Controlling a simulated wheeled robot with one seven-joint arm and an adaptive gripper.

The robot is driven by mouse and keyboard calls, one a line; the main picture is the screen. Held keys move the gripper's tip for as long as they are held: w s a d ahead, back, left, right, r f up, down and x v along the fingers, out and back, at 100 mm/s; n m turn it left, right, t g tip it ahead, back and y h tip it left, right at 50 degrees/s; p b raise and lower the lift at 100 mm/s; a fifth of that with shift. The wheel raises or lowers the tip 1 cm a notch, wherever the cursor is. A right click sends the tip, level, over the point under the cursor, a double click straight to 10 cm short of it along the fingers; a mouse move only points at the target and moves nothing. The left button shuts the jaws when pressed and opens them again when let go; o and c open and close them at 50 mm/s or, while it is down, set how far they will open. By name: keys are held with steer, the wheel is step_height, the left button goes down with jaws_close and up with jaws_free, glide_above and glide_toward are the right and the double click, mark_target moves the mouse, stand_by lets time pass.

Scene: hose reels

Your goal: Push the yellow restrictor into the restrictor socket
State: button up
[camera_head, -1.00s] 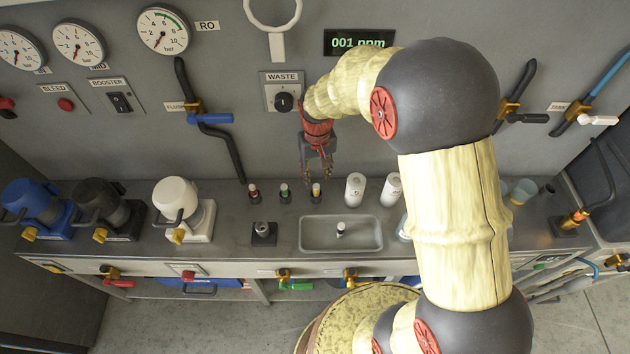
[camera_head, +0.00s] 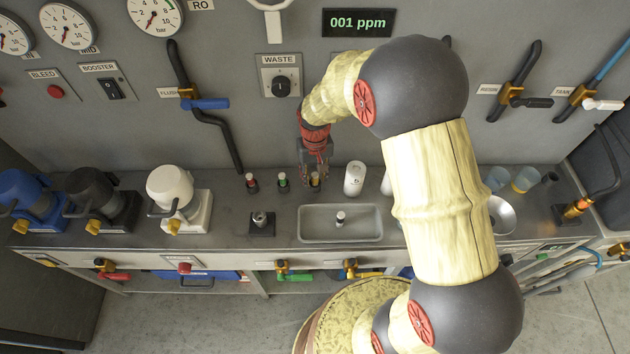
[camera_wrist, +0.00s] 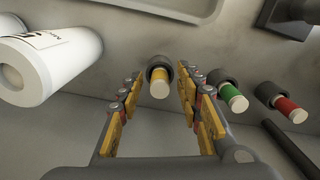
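The yellow restrictor (camera_wrist: 160,82) stands in a dark round holder, with a pale end toward my wrist camera. In the head view it shows (camera_head: 315,181) at the right end of a row of three. My gripper (camera_wrist: 159,92) is open, with one finger on each side of the yellow restrictor and a gap on both sides. In the head view my gripper (camera_head: 315,178) is low over it. A small dark block with a metal fitting (camera_head: 262,222), perhaps the restrictor socket, sits on the counter in front of the row.
Green (camera_wrist: 234,98) and red (camera_wrist: 286,107) restrictors stand beside the yellow one. A white cylinder (camera_wrist: 45,66) stands on its other side. A sink tray (camera_head: 318,233) holds a small pale-topped piece. The panel with the waste knob (camera_head: 281,85) rises behind.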

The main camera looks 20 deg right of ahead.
steer(key=shift+c, duration=1.2)
jaws_close()
steer(key=shift+r, duration=0.1)
